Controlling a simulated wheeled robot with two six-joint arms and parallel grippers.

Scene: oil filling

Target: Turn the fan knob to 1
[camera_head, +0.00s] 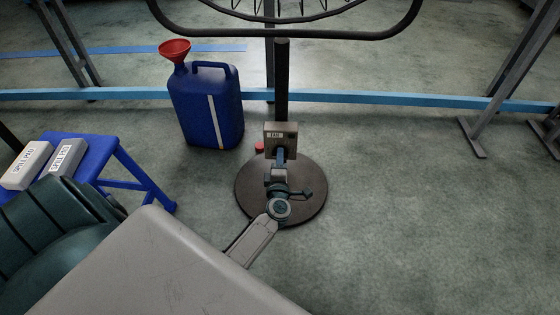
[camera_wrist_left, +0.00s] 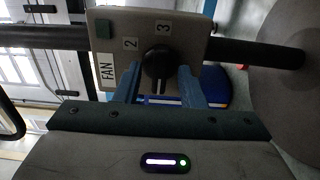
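The fan's control box (camera_head: 281,139), with a FAN label, is on the dark pole above a round base. In the left wrist view the box (camera_wrist_left: 190,28) is close and turned sideways, with the figures 2 and 3 readable. The black knob (camera_wrist_left: 158,62) is on its face; I cannot tell its setting for sure. My left gripper (camera_head: 280,157) is right in front of the box. In the left wrist view its two blue fingers (camera_wrist_left: 159,80) are apart, one on each side of the knob, with narrow gaps visible. My right gripper is not in view.
A blue jug (camera_head: 205,105) with a red funnel (camera_head: 174,50) stands left of the pole. A blue stool (camera_head: 98,150) with two spill pad boxes is at the left. The fan's round base (camera_head: 310,190) is under my arm.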

